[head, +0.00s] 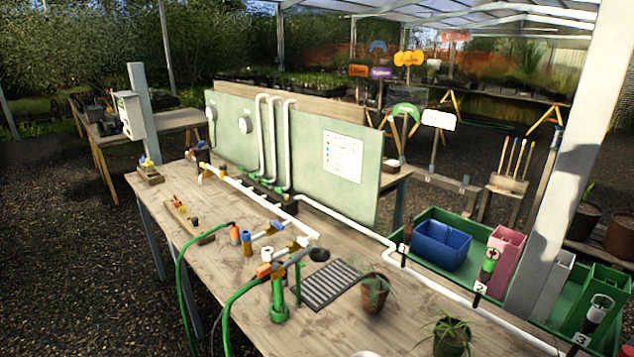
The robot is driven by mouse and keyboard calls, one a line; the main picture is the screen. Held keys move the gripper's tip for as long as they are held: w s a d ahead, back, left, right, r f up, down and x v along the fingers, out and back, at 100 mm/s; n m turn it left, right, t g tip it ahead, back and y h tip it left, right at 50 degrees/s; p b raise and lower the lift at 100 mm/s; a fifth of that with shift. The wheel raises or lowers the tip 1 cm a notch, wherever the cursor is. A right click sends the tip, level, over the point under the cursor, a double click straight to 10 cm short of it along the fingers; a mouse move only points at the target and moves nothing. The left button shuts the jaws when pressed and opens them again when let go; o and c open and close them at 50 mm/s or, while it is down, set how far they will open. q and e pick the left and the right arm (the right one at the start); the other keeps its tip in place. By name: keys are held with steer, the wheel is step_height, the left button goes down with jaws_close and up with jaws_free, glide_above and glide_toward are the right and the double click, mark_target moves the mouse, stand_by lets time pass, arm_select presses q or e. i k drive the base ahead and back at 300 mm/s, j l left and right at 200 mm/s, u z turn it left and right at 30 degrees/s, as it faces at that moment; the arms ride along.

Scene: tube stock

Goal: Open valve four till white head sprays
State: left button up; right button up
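A white pipe (345,214) runs along the bench to the right. Black-topped risers with number tags stand along it. Riser 1 (406,236) is at the bench's back edge. Riser 2 (488,264) has a green part and a red mark. Riser 3 (597,312) has a pale band and is near the lower right corner. I see no tag 4, and I cannot make out valve four. No spray shows anywhere, and I cannot tell which head is the white one. Neither of my grippers is in view.
The wooden bench (225,262) holds green hoses (180,270), orange and blue fittings (247,240), a black grate (330,284) and potted plants (374,292). A green panel (305,150) stands behind. A green tray (440,214) with a blue bin (441,245) is at right.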

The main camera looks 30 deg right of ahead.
mark_target(277, 189)
steer(key=i+z, duration=0.35)
steer(key=i+j+z, duration=0.2)
steer(key=z, duration=0.15)
steer(key=i+j+z, duration=0.35)
steer(key=i+j, duration=0.2)
steer(key=z, duration=0.05)
